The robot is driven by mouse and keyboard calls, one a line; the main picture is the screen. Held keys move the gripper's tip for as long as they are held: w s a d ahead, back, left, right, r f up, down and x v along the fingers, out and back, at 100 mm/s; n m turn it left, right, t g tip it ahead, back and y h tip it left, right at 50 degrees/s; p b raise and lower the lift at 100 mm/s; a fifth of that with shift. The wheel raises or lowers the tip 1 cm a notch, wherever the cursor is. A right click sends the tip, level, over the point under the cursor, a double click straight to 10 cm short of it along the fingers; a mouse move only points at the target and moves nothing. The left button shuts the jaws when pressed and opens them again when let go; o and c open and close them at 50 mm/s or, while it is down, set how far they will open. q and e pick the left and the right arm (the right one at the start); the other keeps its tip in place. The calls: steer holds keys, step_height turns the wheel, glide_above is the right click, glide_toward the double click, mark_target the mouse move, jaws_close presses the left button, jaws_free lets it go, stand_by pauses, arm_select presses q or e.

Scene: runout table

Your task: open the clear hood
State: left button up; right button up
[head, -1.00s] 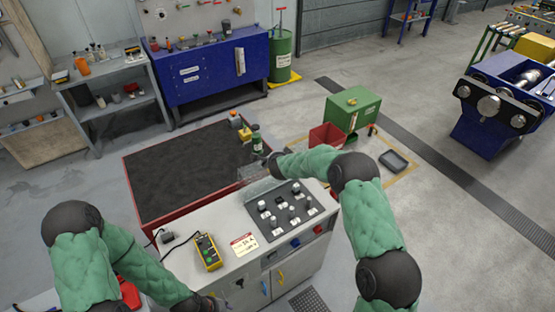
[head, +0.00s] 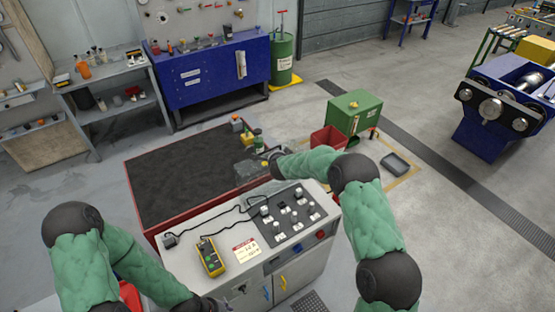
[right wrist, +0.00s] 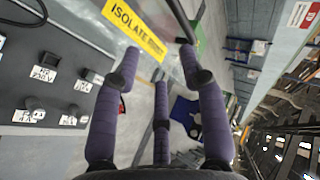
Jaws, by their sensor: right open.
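The clear hood (head: 252,172) stands tilted up at the back edge of the dark control panel (head: 288,222) on the grey console. Its see-through outline is faint in the head view. A yellow ISOLATE label (right wrist: 136,30) shows in the right wrist view, apparently on the hood. My right gripper (head: 266,159) is beside the hood's upper right part. In the wrist view my right gripper's purple fingers (right wrist: 158,60) are spread with nothing gripped; contact with the hood is unclear. My left gripper (head: 206,304) is low at the console's front, mostly hidden.
A yellow handheld device (head: 211,257) with a black cord lies on the console top, left of a printed card (head: 246,250). A red-rimmed table (head: 150,222) with a dark top stands behind. A green box (head: 354,110) and a red bin (head: 328,138) stand on the floor beyond.

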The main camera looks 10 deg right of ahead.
steer(key=shift+f, duration=0.1)
steer(key=v, duration=1.2)
